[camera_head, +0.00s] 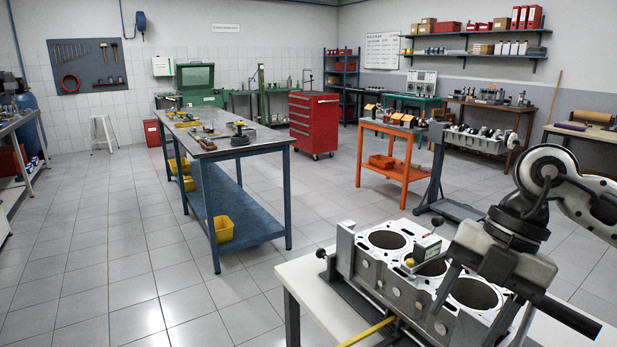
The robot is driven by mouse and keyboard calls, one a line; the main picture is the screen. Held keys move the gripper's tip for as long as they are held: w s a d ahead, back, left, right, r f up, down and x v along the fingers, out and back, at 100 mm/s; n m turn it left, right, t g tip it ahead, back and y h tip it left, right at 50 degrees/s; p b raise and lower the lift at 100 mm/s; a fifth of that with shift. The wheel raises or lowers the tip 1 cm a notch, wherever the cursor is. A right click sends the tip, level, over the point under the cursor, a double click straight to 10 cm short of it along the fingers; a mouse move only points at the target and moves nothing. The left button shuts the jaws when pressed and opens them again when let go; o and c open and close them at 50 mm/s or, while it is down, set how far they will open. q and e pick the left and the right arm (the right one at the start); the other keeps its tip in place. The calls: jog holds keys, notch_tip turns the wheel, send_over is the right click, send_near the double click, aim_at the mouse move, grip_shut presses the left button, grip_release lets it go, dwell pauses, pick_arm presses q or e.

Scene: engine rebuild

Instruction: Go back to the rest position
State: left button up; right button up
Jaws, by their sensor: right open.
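My right gripper (468,318) hangs at the lower right, fingers pointing down, open with nothing seen between them. It is in front of the grey engine block (385,283), near its right-hand cylinder bore, and hides part of the block's right end. I cannot tell whether the fingers touch the block. My left gripper is not in view.
The block stands on a white-topped bench (300,275). A yellow bar (368,331) lies at its front. A blue-framed workbench (240,148), a red tool cabinet (314,122) and an orange stand (398,130) stand beyond. The tiled floor at left is clear.

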jog(key=a+f+m+t+y, duration=0.1)
jog(key=a+m+t+y, duration=0.5)
jog(key=a+y, duration=1.2)
jog(key=w+d+f+m+t+h, duration=0.2)
jog(key=d+f+m+t+h, duration=0.1)
jog(key=f+m+t+h, duration=0.35)
jog(key=w+d+f+m+t+h, duration=0.1)
jog(key=d+f+m+t+h, duration=0.2)
jog(key=f+m+t+h, duration=0.4)
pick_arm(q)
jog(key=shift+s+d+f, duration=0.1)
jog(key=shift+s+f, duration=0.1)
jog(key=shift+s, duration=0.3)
pick_arm(e)
jog(key=s+d+f+m+g+h, duration=0.2)
jog(key=s+f, duration=0.4)
jog(key=f, duration=0.3)
jog(key=s+d+f+m+g+h, duration=0.2)
jog(key=s+f+g, duration=0.4)
jog(key=f, duration=0.4)
jog(key=shift+s+d+f+m+h, duration=0.2)
jog(key=shift+s+f+m+h, duration=0.1)
jog(key=shift+s+m+h, duration=0.55)
jog(key=shift+w+n+g, duration=0.2)
jog(key=shift+n+g, duration=0.05)
jog(key=shift+n, duration=0.05)
